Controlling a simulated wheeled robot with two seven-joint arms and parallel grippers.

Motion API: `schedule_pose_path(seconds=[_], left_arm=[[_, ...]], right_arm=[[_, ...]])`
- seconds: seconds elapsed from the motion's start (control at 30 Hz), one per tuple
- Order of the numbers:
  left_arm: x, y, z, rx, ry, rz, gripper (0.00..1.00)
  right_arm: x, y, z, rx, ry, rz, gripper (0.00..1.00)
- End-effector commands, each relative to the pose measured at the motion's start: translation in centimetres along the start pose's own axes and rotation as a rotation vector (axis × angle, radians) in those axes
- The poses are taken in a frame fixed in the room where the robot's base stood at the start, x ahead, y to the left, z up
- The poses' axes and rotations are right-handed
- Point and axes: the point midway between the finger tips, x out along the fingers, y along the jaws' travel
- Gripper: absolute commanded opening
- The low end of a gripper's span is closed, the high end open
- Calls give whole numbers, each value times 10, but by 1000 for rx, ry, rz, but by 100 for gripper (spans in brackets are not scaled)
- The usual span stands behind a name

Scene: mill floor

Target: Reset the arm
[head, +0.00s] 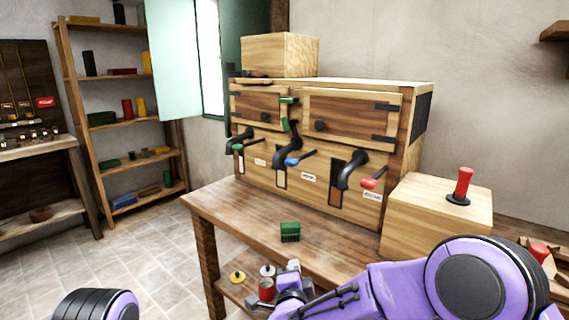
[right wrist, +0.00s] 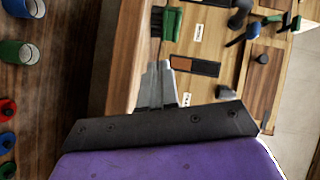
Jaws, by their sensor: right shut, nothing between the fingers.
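My right arm (head: 400,285), purple with black joints, comes in from the lower right in the head view. My right gripper (head: 292,268) is low at the front edge of the wooden table (head: 235,212). In the right wrist view its fingers (right wrist: 160,80) are together with nothing between them. A green brush (head: 290,231) with dark bristles lies on the table just beyond the gripper; it also shows in the right wrist view (right wrist: 172,24), apart from the fingers. My left gripper is out of view; only a purple and black part of me shows at the lower left.
A wooden cabinet (head: 300,190) with green-, blue- and red-tipped black levers stands at the table's back. A box with a red joystick (head: 463,184) stands right. Shelving (head: 75,100) stands left; tiled floor is open.

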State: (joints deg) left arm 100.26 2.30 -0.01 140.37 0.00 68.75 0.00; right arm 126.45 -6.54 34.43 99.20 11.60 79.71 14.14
Motion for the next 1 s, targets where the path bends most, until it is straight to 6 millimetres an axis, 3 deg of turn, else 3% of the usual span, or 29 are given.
schedule_pose_path(seconds=[0.03, 0.2, 0.3, 0.43, 0.5, 0.6, 0.7, 0.8, 1.0], left_arm=[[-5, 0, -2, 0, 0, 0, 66], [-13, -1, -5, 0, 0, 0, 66], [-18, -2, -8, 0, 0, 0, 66], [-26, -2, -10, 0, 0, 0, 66], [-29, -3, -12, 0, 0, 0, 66], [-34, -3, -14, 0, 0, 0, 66], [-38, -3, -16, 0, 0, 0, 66], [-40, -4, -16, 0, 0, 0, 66], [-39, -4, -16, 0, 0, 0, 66]], right_arm=[[-11, 45, -8, -124, -40, 74, 0], [-70, 184, -48, -480, -194, 318, 0], [-123, 252, -80, -638, -296, 472, 0], [-207, 321, -127, -781, -424, 685, 0], [-253, 346, -153, -821, -475, 798, 0], [-305, 366, -184, -852, -514, 930, 0], [-336, 378, -204, -867, -523, 1017, 0], [-349, 385, -206, -864, -540, 1047, 0], [-349, 387, -205, -863, -540, 1047, 0]])
